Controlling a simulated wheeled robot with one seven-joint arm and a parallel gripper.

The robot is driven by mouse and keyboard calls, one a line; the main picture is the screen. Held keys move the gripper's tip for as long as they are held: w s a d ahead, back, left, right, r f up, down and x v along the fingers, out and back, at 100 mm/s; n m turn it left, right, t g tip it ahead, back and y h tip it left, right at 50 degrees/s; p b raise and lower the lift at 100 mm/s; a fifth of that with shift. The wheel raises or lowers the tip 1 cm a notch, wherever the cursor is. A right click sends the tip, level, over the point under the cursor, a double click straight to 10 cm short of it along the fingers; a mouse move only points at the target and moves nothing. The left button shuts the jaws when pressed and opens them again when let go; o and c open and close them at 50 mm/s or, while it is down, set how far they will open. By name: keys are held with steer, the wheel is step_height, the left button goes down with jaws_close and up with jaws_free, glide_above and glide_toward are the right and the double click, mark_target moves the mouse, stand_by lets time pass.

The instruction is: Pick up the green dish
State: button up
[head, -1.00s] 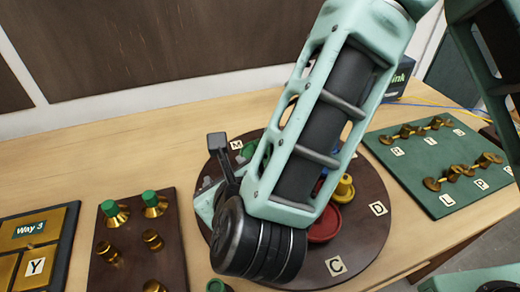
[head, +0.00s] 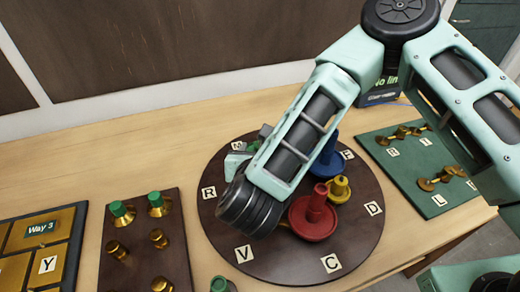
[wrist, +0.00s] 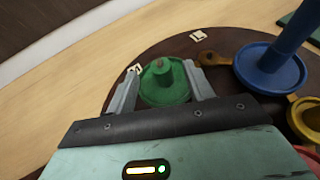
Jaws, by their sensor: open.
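The green dish (wrist: 163,92), with an upright green knob in its middle, sits on the round dark turntable (head: 290,270) in the wrist view. My gripper (wrist: 162,72) is open, with one grey finger on each side of the dish. The dish lies between the fingers; whether either finger touches it I cannot tell. In the head view my gripper (head: 252,140) is over the far left part of the turntable, and my arm mostly hides the green dish.
A blue dish (head: 325,165), a yellow dish (head: 340,190) and a red dish (head: 313,215) stand to the right on the turntable. A small brown piece (wrist: 208,60) lies beside the blue dish. Boards with brass parts flank the turntable, brown (head: 136,225) left and green (head: 420,175) right.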

steer(key=shift+p+x, duration=1)
steer(key=shift+x, duration=2.25)
steer(key=c, duration=1.1)
